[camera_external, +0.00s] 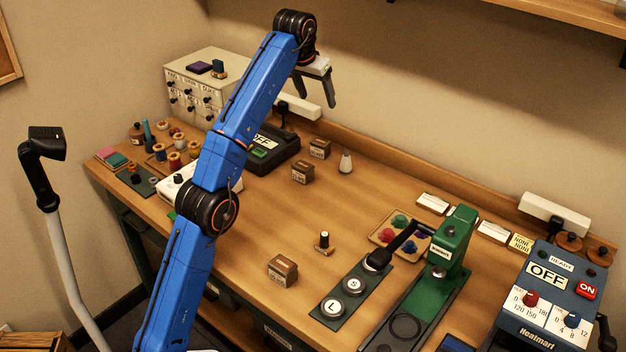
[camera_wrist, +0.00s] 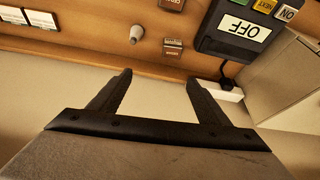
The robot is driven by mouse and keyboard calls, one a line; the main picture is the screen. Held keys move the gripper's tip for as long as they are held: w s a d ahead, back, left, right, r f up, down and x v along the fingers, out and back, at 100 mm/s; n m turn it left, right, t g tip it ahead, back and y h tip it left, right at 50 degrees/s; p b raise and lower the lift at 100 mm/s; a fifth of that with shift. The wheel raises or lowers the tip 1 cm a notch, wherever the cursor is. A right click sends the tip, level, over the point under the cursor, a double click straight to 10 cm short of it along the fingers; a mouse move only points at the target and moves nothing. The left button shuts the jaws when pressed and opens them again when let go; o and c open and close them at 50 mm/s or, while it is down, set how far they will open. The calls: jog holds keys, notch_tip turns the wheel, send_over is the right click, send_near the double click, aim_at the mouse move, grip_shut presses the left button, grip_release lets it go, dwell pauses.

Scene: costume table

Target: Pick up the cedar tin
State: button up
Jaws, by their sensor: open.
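Three small brown tins with pale labels stand on the wooden table. In the external view one tin is by the back (camera_external: 319,148), a second tin is just in front of it (camera_external: 302,171), and a third tin is nearer the front edge (camera_external: 282,270). The labels are too small to read surely, so I cannot tell which is cedar. The back tin (camera_wrist: 173,46) and the second tin (camera_wrist: 171,4), cut by the frame's top edge, show in the wrist view. My gripper (camera_external: 317,105) is open and empty, high above the table's back; its fingers (camera_wrist: 159,78) are apart.
A grey cone-shaped bottle (camera_external: 345,162) stands right of the two rear tins. A dark device marked OFF (camera_external: 272,152) is to their left. A small knob-topped object (camera_external: 322,242) stands mid-table. A green press (camera_external: 452,240) is at right. The table centre is mostly clear.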

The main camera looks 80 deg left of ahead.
jog(key=shift+s+a+f, duration=0.55)
jog(key=shift+a+f, duration=0.2)
jog(key=shift+a, duration=1)
send_near(320, 141)
jog(key=x, duration=0.5)
jog(key=shift+w+d, duration=0.2)
jog(key=shift+w, duration=0.15)
jog(key=shift+s+x, duration=0.15)
jog(key=shift+x, duration=1.2)
jog(key=shift+s+x, duration=0.15)
jog(key=shift+x, duration=1.15)
jog(key=shift+a, duration=0.1)
jog(key=shift+c, duration=0.6)
jog(key=c, duration=1)
jog(key=shift+c, duration=0.2)
